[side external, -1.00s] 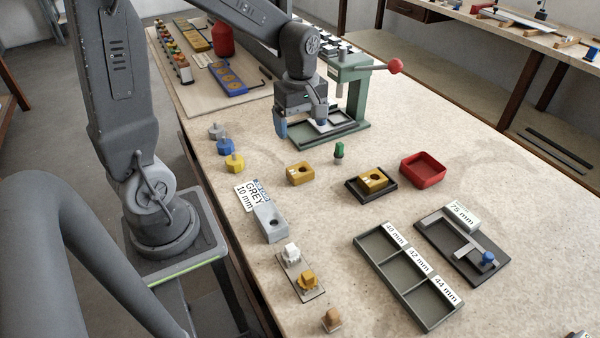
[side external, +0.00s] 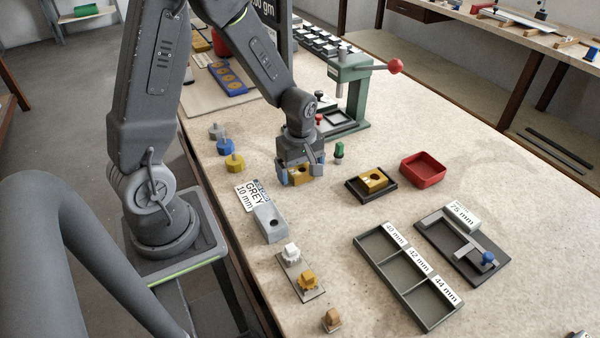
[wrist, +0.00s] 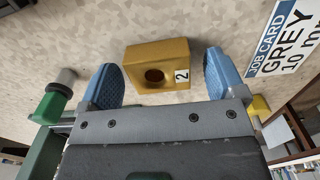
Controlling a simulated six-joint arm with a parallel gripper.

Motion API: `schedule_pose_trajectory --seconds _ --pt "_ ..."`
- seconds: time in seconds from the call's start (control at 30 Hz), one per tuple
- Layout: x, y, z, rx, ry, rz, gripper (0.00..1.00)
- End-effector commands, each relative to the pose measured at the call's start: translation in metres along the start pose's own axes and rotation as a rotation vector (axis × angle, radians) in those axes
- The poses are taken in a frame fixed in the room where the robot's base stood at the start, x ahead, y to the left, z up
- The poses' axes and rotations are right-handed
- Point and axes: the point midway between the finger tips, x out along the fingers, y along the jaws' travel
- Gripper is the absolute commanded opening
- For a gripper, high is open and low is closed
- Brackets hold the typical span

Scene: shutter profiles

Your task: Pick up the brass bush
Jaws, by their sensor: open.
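A brass-coloured block with a round hole (side external: 298,179), which I take as the brass bush, lies on the bench. In the wrist view the block (wrist: 160,53) carries a white label "2" and sits between my two blue fingers, with a gap on each side. My gripper (side external: 301,174) is open and empty, pointing down over the block and hiding part of it. I cannot tell exactly how far the fingertips reach down beside it. A second brass-coloured block (side external: 374,180) with a hole sits in a black tray to the right.
A green peg (side external: 339,152) stands close to the right of my gripper, with the green lever press (side external: 355,95) behind. A red tray (side external: 423,168) is at right. A grey block (side external: 268,222) by the "GREY 10 mm" card (side external: 251,195) lies in front left. Bare bench lies between.

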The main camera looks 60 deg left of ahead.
Motion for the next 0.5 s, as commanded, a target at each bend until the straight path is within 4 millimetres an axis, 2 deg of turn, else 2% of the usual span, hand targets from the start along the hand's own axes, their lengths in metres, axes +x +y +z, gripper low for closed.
schedule_pose_trajectory --seconds 0.2,0.5 --pt "0.0006 0.0000 -0.0001 0.000 0.000 0.000 0.89" --pt "0.0003 0.0001 -0.0002 0.000 0.000 0.000 0.60"
